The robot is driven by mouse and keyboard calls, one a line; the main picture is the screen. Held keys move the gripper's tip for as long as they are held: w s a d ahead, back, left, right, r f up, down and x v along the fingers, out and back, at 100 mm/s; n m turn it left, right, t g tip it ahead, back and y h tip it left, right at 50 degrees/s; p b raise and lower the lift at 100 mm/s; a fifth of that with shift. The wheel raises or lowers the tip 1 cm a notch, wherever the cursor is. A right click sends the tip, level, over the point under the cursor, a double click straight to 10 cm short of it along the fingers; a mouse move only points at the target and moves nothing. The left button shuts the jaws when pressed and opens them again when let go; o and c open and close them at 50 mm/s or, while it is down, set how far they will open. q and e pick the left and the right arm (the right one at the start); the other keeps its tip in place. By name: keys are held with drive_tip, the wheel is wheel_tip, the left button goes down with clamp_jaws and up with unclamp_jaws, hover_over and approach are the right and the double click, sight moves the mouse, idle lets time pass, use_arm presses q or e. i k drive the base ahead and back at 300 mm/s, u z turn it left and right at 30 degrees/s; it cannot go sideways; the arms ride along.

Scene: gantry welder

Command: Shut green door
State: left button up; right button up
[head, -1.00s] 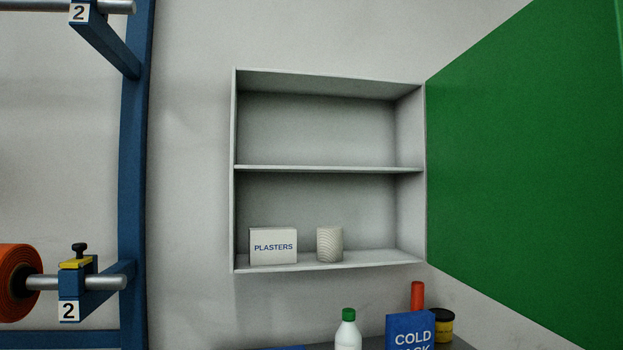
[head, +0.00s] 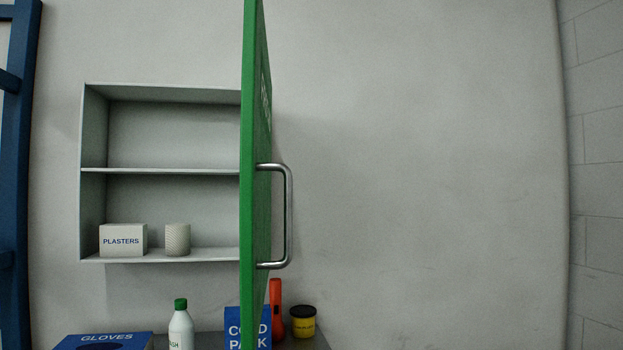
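The green door (head: 248,130) stands open in the head view, seen almost edge-on and pointing out toward me. It hangs at the right side of a grey wall cabinet (head: 90,170) and covers the cabinet's right edge. A metal bar handle (head: 289,215) sticks out from the door's right-hand face. The cabinet is open, with one middle shelf (head: 165,170). A white plasters box (head: 123,240) and a whitish roll (head: 177,239) stand on its lower level. Neither of my grippers shows.
Below the cabinet, a grey surface (head: 318,341) holds a blue gloves box (head: 105,342), a white bottle with a green cap (head: 181,328), a blue cold pack box (head: 234,322), an orange-red torch (head: 277,312) and a black-and-yellow tub (head: 303,322). The wall (head: 430,170) right of the door is bare.

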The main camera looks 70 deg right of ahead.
sight(256, 166)
drive_tip(key=z, duration=2)
drive_tip(key=i, duration=0.5)
